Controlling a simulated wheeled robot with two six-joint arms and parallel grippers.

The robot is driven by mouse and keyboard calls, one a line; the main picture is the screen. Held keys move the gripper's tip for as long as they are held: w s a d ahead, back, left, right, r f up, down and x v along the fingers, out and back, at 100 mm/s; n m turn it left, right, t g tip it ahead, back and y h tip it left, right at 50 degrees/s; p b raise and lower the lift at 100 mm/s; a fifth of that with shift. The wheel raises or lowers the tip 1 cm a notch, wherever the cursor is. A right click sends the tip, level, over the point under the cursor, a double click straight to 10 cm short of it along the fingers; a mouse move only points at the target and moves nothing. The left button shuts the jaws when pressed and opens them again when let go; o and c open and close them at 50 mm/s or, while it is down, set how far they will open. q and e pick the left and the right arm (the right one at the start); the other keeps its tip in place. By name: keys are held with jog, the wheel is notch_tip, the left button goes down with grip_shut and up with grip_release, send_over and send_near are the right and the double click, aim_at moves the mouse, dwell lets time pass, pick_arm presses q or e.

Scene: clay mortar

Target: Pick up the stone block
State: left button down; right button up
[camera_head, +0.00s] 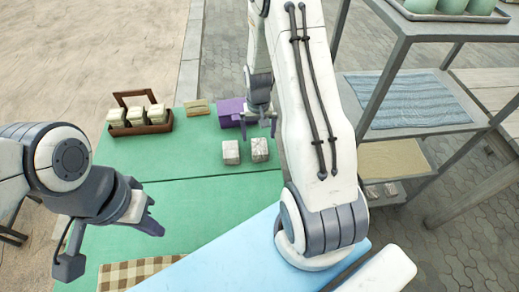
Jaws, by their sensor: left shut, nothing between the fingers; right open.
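Two pale grey, stone-like blocks stand side by side on the green table (200,210): a left block (231,153) and a right block (260,150). My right gripper (258,129) is open, fingers pointing down, just behind and above the right block in the picture. Nothing shows between its fingers, and I cannot tell its exact height over the table. My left gripper (152,222) is shut and empty over the left part of the table, well apart from the blocks.
A brown basket (140,129) with several pale blocks stands at the table's far left. A tan block (197,107) and a purple box (231,112) lie near the back edge. A checkered cloth (135,274) lies in front. A metal shelf (400,27) stands at right. The table's middle is clear.

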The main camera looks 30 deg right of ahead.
aim_at(259, 146)
notch_tip(259, 146, down, 8)
jog(key=shift+d+r+p, duration=0.1)
jog(key=shift+d+p, duration=0.05)
jog(key=shift+p, duration=0.15)
grip_shut()
dwell(0.3)
jog(key=shift+r, duration=0.1)
jog(key=shift+r, duration=0.4)
jog(key=r, duration=0.3)
jog(key=shift+s+d+r, duration=0.2)
jog(key=shift+s+r, duration=0.15)
jog(key=shift+s, duration=0.05)
jog(key=s+d+r+b, duration=0.1)
jog(key=s+d+r, duration=0.2)
jog(key=s+r, duration=0.3)
jog(key=s, duration=0.4)
jog(key=shift+s+d+r, duration=0.15)
jog(key=shift+s+r, duration=0.05)
